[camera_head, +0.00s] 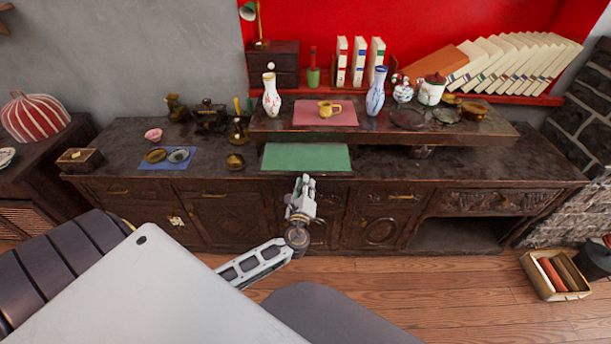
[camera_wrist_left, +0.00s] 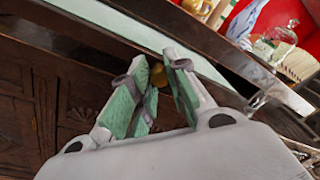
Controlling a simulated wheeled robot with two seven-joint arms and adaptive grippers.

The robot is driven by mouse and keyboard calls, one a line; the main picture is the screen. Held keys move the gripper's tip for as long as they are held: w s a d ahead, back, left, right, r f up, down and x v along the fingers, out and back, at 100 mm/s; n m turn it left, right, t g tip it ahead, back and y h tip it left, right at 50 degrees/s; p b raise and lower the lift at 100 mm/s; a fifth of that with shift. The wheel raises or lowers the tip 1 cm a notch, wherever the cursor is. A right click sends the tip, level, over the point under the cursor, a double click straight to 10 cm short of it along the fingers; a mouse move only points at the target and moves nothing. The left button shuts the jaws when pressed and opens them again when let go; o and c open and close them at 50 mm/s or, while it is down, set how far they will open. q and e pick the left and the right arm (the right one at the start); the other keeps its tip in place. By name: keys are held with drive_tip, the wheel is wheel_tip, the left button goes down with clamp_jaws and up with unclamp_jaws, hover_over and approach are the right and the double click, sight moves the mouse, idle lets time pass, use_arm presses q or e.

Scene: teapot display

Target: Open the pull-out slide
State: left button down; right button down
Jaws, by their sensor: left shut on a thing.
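The pull-out slide (camera_head: 306,157) is a flat board with a green top at the front of the dark sideboard, below the raised shelf. Its pale green surface also shows as a slanting strip in the left wrist view (camera_wrist_left: 112,22). My left gripper (camera_head: 304,181) is at the slide's front edge, near its middle. In the left wrist view, its green-padded fingers (camera_wrist_left: 160,78) are shut on a small brass knob (camera_wrist_left: 158,74), which the fingers partly hide. My right gripper is not in view.
The raised shelf (camera_head: 480,123) above the slide bears a pink mat (camera_head: 305,118) with a gold cup, vases (camera_head: 375,92) and jars. A blue mat (camera_head: 168,165) with small dishes lies left of the slide. Floor (camera_head: 440,305) in front is clear, with a box (camera_head: 545,284) at right.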

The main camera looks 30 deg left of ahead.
use_arm(q)
drive_tip(key=shift+v, duration=1.8)
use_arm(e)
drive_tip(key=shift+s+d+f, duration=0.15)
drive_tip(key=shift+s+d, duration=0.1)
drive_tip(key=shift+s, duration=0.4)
use_arm(q)
drive_tip(key=shift+w+d, duration=0.15)
drive_tip(key=shift+d, duration=0.05)
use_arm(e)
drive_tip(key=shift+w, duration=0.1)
use_arm(q)
drive_tip(key=c, duration=1.3)
unclamp_jaws()
drive_tip(key=shift+c, duration=0.2)
drive_tip(key=v, duration=0.7)
drive_tip(key=shift+s, duration=0.25)
